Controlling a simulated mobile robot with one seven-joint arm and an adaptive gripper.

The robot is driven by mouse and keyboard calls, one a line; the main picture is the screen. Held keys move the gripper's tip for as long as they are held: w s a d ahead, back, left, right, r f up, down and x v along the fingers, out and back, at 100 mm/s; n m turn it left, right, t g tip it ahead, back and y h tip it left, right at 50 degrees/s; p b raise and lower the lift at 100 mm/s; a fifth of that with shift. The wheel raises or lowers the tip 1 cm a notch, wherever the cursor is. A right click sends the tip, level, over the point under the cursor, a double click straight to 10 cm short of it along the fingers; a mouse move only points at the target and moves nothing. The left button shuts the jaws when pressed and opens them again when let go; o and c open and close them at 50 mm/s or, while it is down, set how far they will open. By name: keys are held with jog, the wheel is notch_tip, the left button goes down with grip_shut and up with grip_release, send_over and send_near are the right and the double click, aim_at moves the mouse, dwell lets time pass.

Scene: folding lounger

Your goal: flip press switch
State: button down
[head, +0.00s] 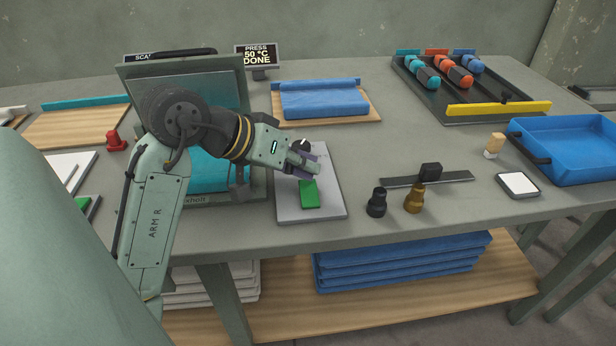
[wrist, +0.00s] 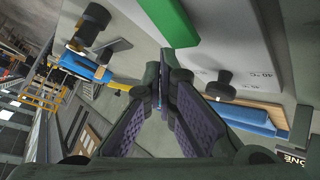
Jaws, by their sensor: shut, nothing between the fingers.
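The green press switch (head: 310,196) lies on a light grey control panel (head: 289,208) at the front of the table. My gripper (head: 311,172) is shut and empty, just above and behind the switch's far end. In the wrist view the gripper's purple-padded fingers (wrist: 166,58) are together, and the green switch (wrist: 169,20) shows close beyond their tips on the panel (wrist: 232,35). I cannot tell whether the fingertips touch it. A black dial knob (head: 301,146) stands behind my gripper; it also shows in the wrist view (wrist: 220,86), near a "40 °C" mark.
The heat press (head: 132,88) stands left of the panel, partly behind my arm. A display (head: 257,55) reads "PRESS 50 °C DONE". Blue folded cloth (head: 322,100) lies on a board behind. Black (head: 377,203) and brass (head: 413,200) stampers stand to the right.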

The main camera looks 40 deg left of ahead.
aim_at(306, 191)
jog(key=shift+f, duration=0.1)
dwell(0.4)
jog(key=shift+a+f, duration=0.1)
jog(key=shift+f, duration=0.2)
jog(key=shift+w+f+b, duration=0.1)
jog(key=shift+f+b, duration=0.25)
jog(key=shift+b, duration=0.15)
dwell(0.5)
jog(key=shift+r, duration=0.15)
jog(key=shift+r+p, duration=0.6)
jog(key=shift+p, duration=0.1)
jog(key=shift+r, duration=0.15)
jog(key=r+p, duration=0.2)
jog(key=r, duration=0.1)
jog(key=s+d+r+p, duration=0.1)
jog(key=p, duration=0.1)
jog(key=shift+r, duration=0.4)
jog(key=shift+f, duration=0.15)
